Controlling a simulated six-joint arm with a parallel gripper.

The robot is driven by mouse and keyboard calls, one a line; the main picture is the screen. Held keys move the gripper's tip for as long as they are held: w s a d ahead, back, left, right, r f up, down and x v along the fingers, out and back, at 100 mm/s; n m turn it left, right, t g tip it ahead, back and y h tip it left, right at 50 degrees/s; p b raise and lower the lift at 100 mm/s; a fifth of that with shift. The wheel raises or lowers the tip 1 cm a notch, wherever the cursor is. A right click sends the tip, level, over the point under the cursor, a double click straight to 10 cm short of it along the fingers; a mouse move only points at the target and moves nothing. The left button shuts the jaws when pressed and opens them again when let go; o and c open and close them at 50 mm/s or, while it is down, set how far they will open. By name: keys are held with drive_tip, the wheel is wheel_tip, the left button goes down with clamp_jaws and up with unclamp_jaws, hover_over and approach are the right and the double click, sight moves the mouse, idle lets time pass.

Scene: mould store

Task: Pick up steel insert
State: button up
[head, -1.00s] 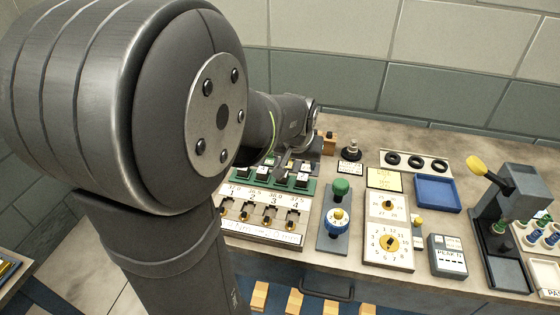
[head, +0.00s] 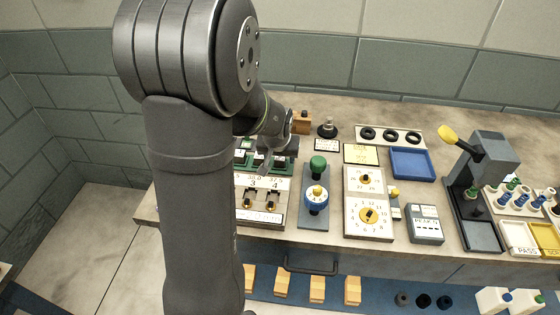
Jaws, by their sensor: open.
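My gripper (head: 271,162) is at the far left part of the bench, low over the green-topped rack (head: 243,158). Its jaws are small in the head view, partly covered by my own arm, and open. No steel insert can be made out for certain. A small metal-topped piece on a round black base (head: 327,129) stands behind and to the right of my gripper, apart from it. The numbered board (head: 262,207), with markings 3 and 4 showing, lies in front of the gripper; its left part is hidden by my arm.
A green knob and blue dial sit on a grey plate (head: 314,220). Right of it are a clock-faced panel (head: 367,228), a blue tray (head: 412,164) and a yellow-handled press (head: 490,165). A wooden block (head: 301,122) stands behind the gripper.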

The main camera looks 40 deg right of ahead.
drive_tip(key=shift+d+f, duration=0.1)
drive_tip(key=shift+f, duration=0.1)
clamp_jaws()
